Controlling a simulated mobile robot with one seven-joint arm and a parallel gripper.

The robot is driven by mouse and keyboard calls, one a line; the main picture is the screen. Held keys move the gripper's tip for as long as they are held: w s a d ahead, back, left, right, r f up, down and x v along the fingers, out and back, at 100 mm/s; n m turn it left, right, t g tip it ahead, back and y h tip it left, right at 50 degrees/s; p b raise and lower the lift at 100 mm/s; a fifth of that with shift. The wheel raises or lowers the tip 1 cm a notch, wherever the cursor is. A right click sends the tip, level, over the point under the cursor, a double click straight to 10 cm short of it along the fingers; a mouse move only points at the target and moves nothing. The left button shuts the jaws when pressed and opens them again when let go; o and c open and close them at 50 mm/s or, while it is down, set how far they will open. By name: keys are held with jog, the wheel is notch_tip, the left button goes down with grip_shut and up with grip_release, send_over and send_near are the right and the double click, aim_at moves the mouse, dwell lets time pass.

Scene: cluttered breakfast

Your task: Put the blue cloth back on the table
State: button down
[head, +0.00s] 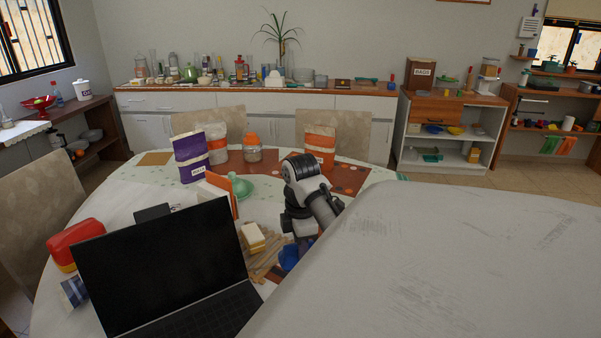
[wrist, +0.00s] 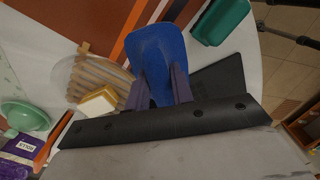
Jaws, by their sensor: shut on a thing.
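The blue cloth (wrist: 158,50) is between the two fingers of my gripper (wrist: 160,92) in the wrist view and stretches out beyond the fingertips. My gripper is shut on it. In the head view only a small part of the cloth (head: 289,257) shows below my arm, low at the near side of the table (head: 120,205). My arm hides the fingertips there. I cannot tell whether the cloth touches the tabletop.
A wooden slatted rack (wrist: 98,75) and a yellow-white block (wrist: 98,101) lie beside the cloth. An open laptop (head: 165,265) stands left of it. A teal box (wrist: 220,20) is close on the other side. A green bowl (head: 241,188) and a purple packet (head: 190,157) stand farther back.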

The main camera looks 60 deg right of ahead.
notch_tip(320, 180, down, 10)
jog(key=shift+f+p, duration=0.15)
jog(key=shift+p, duration=0.7)
jog(key=c, duration=1.2)
grip_release()
jog(key=shift+f, duration=0.1)
notch_tip(320, 180, up, 12)
jog(key=shift+r+b, duration=0.15)
jog(key=shift+b, duration=0.85)
